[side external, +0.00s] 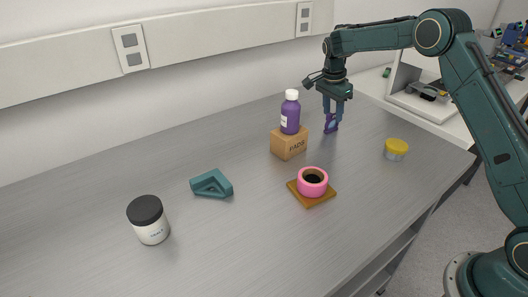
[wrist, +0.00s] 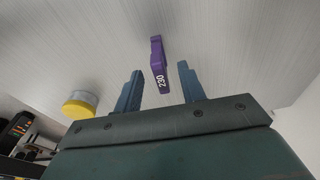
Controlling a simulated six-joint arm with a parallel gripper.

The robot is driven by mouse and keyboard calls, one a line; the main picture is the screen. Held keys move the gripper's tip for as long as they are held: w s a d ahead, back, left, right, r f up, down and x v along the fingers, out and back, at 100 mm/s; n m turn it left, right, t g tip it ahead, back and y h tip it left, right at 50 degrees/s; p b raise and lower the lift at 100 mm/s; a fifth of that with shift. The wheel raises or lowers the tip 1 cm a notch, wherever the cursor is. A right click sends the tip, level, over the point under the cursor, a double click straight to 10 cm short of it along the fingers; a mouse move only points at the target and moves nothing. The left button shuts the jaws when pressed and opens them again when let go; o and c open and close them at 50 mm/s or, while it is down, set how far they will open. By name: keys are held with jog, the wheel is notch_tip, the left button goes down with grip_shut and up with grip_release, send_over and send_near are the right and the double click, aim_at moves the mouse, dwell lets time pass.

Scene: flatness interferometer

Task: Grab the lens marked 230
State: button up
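The lens marked 230 (wrist: 158,68) is a purple piece with white digits on its near end. In the wrist view it lies ahead of and between the two fingers of my gripper (wrist: 160,70), with a gap on each side. My gripper is open. In the side view my gripper (side external: 333,112) points down at the table, over the purple lens (side external: 331,124), which is small and partly covered by the fingers there.
A cardboard box (side external: 289,144) carrying a purple bottle (side external: 290,118) stands just left of my gripper. A yellow-lidded jar (side external: 396,149) stands to the right. A pink ring (side external: 312,188) on a brown plate, a teal bracket (side external: 211,184) and a black-lidded jar (side external: 150,224) are farther off.

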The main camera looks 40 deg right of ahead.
aim_at(333, 117)
jog(key=shift+d+f, duration=0.25)
jog(key=shift+f, duration=0.95)
jog(key=shift+d+f, duration=0.2)
jog(key=shift+f, duration=1)
grip_shut()
